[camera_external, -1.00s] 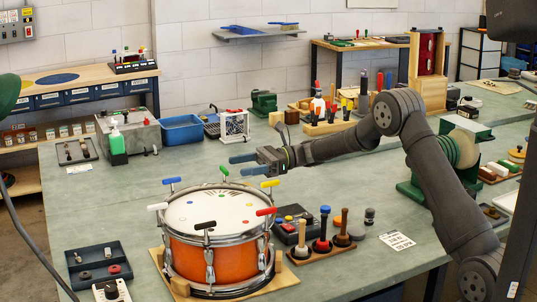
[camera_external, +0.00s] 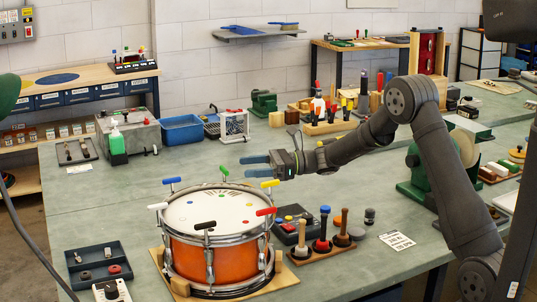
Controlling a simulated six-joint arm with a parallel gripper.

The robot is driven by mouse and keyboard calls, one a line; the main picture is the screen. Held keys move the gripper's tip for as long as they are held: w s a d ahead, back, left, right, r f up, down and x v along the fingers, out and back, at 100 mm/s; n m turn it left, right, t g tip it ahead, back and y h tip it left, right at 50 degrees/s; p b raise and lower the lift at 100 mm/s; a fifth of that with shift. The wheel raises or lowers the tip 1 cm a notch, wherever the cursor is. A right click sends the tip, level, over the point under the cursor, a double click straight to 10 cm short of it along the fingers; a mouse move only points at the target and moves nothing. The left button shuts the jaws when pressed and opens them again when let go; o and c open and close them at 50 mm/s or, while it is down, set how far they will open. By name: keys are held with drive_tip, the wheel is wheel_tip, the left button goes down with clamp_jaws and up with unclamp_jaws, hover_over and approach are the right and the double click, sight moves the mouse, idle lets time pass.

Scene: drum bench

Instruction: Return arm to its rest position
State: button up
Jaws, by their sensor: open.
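My gripper (camera_external: 257,165) hangs in the air above the bench, beyond and to the right of the drum. Its two blue fingers are apart and point left, with nothing between them. My dark grey arm reaches in from the right, bent high at the elbow. The orange drum (camera_external: 190,256) stands on a wooden base at the front, with a white head and several T-handled keys in different colours around its rim. The gripper is clear of the drum and its keys.
A rack of mallets (camera_external: 322,248) stands right of the drum. A dark tray (camera_external: 99,265) lies to the left.

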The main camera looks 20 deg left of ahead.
drive_tip(key=v, duration=1)
drive_tip(key=w+a+m+t, duration=0.1)
drive_tip(key=w+a+m, duration=0.2)
drive_tip(key=a+m, duration=0.3)
drive_tip(key=shift+f+m, duration=0.3)
drive_tip(key=shift+m, duration=1.3)
drive_tip(key=shift+a, duration=0.1)
drive_tip(key=shift+y, duration=0.3)
